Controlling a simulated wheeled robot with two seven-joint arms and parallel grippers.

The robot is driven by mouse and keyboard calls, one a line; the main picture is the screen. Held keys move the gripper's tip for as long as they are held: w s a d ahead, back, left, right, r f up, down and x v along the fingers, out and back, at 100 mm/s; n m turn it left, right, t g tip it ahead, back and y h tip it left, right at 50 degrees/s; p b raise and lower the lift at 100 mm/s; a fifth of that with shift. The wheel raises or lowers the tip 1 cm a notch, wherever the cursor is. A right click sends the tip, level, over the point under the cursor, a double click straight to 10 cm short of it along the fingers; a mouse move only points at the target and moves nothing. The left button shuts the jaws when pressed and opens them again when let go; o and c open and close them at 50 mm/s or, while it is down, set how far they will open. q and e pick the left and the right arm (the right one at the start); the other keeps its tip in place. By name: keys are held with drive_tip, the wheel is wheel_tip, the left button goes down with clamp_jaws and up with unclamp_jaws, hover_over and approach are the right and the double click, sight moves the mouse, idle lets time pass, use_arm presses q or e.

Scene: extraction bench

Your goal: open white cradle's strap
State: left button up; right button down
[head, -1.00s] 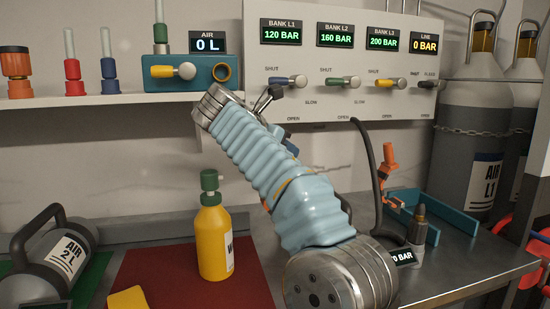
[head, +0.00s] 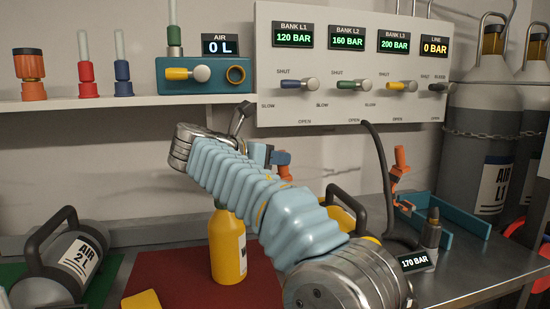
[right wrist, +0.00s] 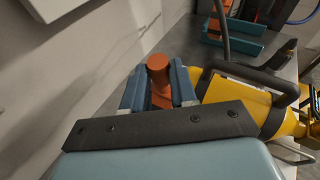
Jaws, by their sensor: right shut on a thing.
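My right gripper (right wrist: 157,88) is shut on an orange strap lever (right wrist: 158,64), which stands between its two blue fingers in the right wrist view. In the head view the orange piece (head: 283,171) shows just past my right arm. A yellow cylinder (right wrist: 225,88) with a dark handle lies beside the fingers; it shows partly behind my arm in the head view (head: 338,216). The white cradle is mostly hidden by my arm and gripper, so I cannot tell how its strap lies. My left gripper is not in view.
A yellow bottle (head: 227,245) stands on the red mat (head: 190,275). A grey AIR 2 L cylinder (head: 65,262) lies at left. At right are a teal cradle (head: 462,218) with an orange lever (head: 401,160), a black hose (head: 378,165) and a 170 BAR gauge (head: 416,262).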

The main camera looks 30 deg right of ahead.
drive_tip(key=c, duration=0.9)
unclamp_jaws()
drive_tip(key=shift+f, duration=0.1)
drive_tip(key=s+a+r+p, duration=0.1)
drive_tip(key=s+a+r, duration=0.1)
drive_tip(key=s+r, duration=0.2)
drive_tip(key=s+a+r+p, duration=0.1)
drive_tip(key=s+a+r, duration=0.1)
drive_tip(key=s+r, duration=0.2)
drive_tip(key=s+a+r+p, duration=0.1)
drive_tip(key=s+a+r, duration=0.2)
drive_tip(key=s+r, duration=0.1)
drive_tip(key=shift+a+r, duration=0.1)
drive_tip(key=shift+r, duration=0.4)
